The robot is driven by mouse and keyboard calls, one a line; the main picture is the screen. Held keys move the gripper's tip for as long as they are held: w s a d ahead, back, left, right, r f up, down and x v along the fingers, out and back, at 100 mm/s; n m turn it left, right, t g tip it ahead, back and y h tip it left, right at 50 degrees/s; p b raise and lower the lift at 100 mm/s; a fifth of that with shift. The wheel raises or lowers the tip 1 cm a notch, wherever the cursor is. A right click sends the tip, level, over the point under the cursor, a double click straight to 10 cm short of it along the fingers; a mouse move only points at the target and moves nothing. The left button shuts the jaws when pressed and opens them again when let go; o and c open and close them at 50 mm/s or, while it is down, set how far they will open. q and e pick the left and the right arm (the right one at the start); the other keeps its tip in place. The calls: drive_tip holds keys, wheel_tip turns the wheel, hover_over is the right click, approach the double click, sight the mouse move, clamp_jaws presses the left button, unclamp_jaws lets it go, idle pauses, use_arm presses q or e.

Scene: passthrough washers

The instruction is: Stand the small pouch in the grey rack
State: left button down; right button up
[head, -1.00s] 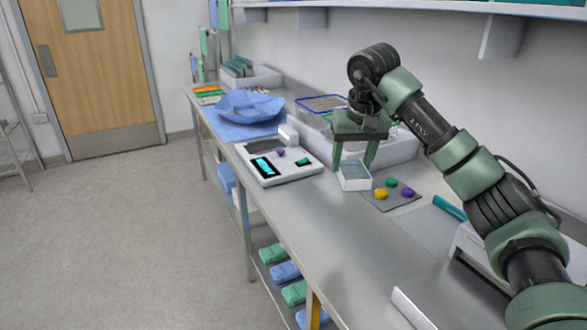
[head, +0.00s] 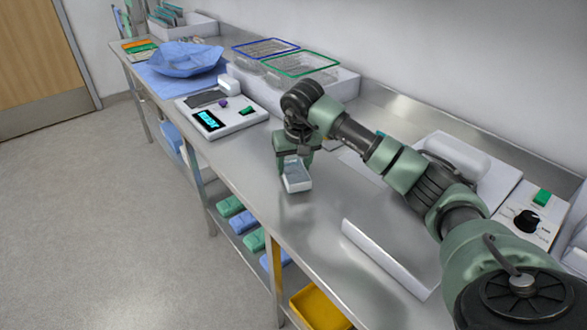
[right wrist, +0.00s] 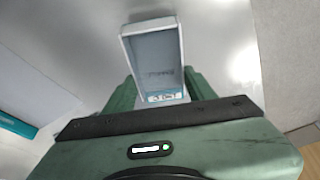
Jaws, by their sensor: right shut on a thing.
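The small pouch (head: 296,177) has white edges and a grey window. My right gripper (head: 294,158) is shut on it and holds it over the steel bench; I cannot tell the exact height. In the right wrist view, the pouch (right wrist: 154,62) sticks out from between the green fingers of the gripper (right wrist: 158,92), with small print at its near end. A pale grey rack (head: 187,27) at the far end of the bench holds several thin upright pouches (head: 165,14). My left gripper is not in view.
A white sealing device with a lit screen (head: 207,119) stands left of my gripper. A white strip (head: 385,258) lies nearer, and a dial box (head: 526,222) stands right. Bench around the pouch is clear.

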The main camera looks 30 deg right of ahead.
drive_tip(key=shift+f, duration=0.9)
drive_tip(key=shift+f, duration=0.1)
drive_tip(key=o, duration=1.4)
drive_tip(key=shift+o, duration=0.2)
drive_tip(key=b+v, duration=0.1)
drive_tip(key=v, duration=1.1)
